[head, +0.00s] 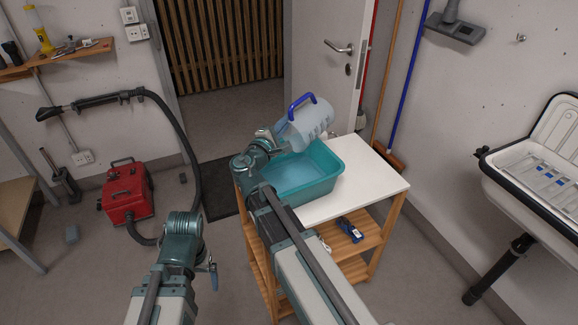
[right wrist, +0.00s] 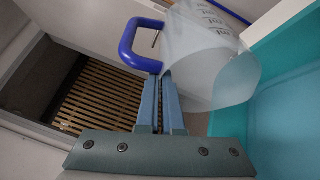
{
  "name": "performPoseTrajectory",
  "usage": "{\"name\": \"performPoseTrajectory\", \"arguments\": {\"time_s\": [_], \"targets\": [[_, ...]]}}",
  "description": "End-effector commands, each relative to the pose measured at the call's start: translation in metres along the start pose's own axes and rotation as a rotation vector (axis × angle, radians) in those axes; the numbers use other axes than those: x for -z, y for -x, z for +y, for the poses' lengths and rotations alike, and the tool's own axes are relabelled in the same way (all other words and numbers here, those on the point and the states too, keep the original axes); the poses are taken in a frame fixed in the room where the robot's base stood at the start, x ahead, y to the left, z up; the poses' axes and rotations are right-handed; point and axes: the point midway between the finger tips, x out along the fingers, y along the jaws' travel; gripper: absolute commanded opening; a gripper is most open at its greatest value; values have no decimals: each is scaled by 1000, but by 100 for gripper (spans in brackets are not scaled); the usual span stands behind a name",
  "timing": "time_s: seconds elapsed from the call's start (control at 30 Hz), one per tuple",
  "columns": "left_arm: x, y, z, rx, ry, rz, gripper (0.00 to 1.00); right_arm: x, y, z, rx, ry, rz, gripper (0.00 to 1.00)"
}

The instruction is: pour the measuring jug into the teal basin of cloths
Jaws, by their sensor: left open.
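The translucent measuring jug (head: 312,127) with a blue handle is tilted over the back of the teal basin (head: 318,187). My right gripper (head: 272,135) is at the jug's side. In the right wrist view its fingers (right wrist: 165,85) are close together at the end of the blue handle, beside the jug's clear wall (right wrist: 208,62). The basin's wall (right wrist: 228,123) is just right of the fingers there. Pale blue shows inside the basin; I cannot make out separate cloths or any stream. My left gripper (head: 212,272) hangs low at the left, open, away from both.
The basin stands on a white-topped wooden cart (head: 375,180) with free top to its right. A dark blue object (head: 350,230) lies on the cart's shelf. A red vacuum (head: 126,192) with a hose is on the floor at left.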

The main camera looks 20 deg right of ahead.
Motion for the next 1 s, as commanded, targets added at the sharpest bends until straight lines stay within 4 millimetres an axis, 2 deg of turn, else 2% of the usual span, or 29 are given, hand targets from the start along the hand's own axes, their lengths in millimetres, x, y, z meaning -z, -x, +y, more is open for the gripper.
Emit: {"name": "performPoseTrajectory", "arguments": {"time_s": [1.0], "targets": [[4, -66, 6, 0, 0, 0, 94, 8, 22, -11, -229, 79, -75, 0]]}}
